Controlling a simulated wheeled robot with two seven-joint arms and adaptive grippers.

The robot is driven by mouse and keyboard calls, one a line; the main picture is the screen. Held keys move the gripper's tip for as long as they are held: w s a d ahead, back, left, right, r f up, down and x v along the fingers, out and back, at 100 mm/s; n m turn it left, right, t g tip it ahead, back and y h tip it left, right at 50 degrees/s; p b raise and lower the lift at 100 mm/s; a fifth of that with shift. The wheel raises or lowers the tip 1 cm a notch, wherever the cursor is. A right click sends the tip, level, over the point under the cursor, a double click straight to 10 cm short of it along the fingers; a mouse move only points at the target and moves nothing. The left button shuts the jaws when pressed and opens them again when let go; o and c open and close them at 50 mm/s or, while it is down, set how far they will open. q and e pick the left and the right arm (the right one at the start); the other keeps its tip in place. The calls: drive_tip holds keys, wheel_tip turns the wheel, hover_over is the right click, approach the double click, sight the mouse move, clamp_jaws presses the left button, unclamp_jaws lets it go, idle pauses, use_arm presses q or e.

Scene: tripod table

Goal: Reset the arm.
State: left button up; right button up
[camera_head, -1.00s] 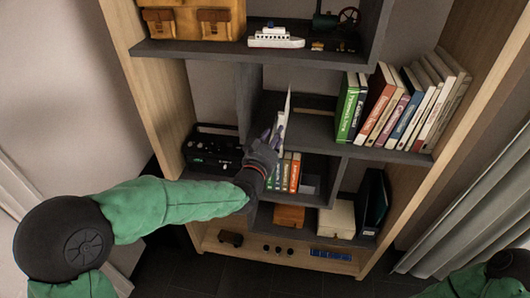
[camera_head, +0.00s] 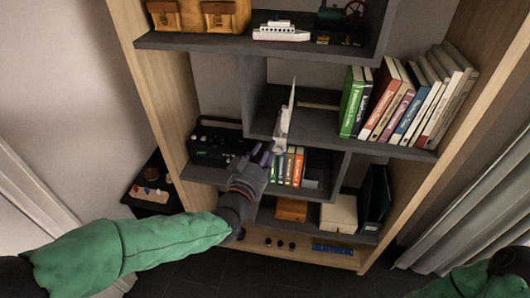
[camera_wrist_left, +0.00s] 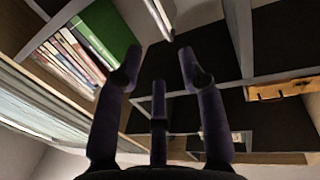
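The bookshelf (camera_head: 170,95) has a row of books (camera_head: 405,103) at right and small books (camera_head: 289,167) close beside my left gripper. A black device (camera_head: 215,143) sits left of the gripper. A toy ship (camera_head: 280,32) is above. A dark side table (camera_head: 150,183) stands at left.

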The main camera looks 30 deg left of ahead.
use_arm(q)
drive_tip(key=d+f+g+h, duration=0.2)
drive_tip(key=d+f+g, duration=0.25)
drive_tip(key=f, duration=0.95)
drive_tip(key=d+f+g+h, duration=0.25)
drive_tip(key=f+g, duration=0.25)
drive_tip(key=f, duration=0.9)
drive_tip(key=s+d+f+g, duration=0.4)
drive_tip(key=s+f, duration=0.4)
drive_tip(key=f, duration=0.1)
drive_tip(key=s+d+f+n+g+h+p, duration=0.1)
drive_tip(key=s+d+f+g, duration=0.3)
drive_tip(key=s+f, duration=0.5)
drive_tip(key=shift+s+d+f, duration=0.15)
drive_tip(key=shift+f, duration=0.15)
